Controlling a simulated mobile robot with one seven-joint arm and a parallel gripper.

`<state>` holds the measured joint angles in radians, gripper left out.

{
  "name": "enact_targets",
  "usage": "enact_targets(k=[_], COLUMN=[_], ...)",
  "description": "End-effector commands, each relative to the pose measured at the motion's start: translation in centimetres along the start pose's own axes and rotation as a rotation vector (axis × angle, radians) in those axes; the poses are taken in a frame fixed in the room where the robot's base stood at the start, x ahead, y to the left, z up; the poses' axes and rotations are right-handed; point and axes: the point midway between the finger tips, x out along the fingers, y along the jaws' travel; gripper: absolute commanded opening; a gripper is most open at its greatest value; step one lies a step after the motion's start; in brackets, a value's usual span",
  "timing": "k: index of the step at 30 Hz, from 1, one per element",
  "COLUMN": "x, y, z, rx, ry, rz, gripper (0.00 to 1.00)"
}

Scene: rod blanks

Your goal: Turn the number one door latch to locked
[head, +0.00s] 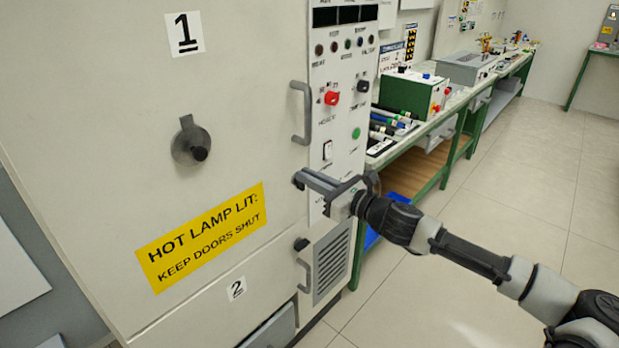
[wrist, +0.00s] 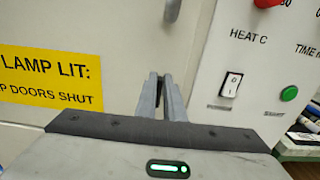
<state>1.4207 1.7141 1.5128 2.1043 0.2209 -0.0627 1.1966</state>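The number one door (head: 240,130) is the large pale cabinet door marked 1, and it looks shut. Its latch (head: 298,181) is a small dark piece at the door's right edge, below the grey door handle (head: 301,112). My gripper (head: 309,180) reaches in from the right, with its fingertips at the latch. In the wrist view the two fingers (wrist: 160,97) are close together with a narrow dark gap between them. They appear closed on the latch, which they mostly hide, so I cannot tell which way it points.
A control panel (head: 344,95) with knobs and switches adjoins the door on the right. A round black-knobbed disc (head: 191,146) and a yellow sign (head: 203,236) are on the door. Below is door two with a dark latch (head: 301,244). A green bench (head: 430,130) stands right; floor beyond is clear.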

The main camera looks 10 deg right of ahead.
Motion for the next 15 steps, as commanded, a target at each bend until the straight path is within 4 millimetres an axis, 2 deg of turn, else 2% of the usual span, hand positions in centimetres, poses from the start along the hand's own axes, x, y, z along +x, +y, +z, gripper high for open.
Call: enact_targets(k=[8, 15], x=[-0.01, -0.02], y=[0.12, 0.47], z=[-0.01, -0.05], rx=[-0.038, -0.176], ry=[0.000, 0.000], rz=[0.001, 0.001], gripper=[0.00, 0.00])
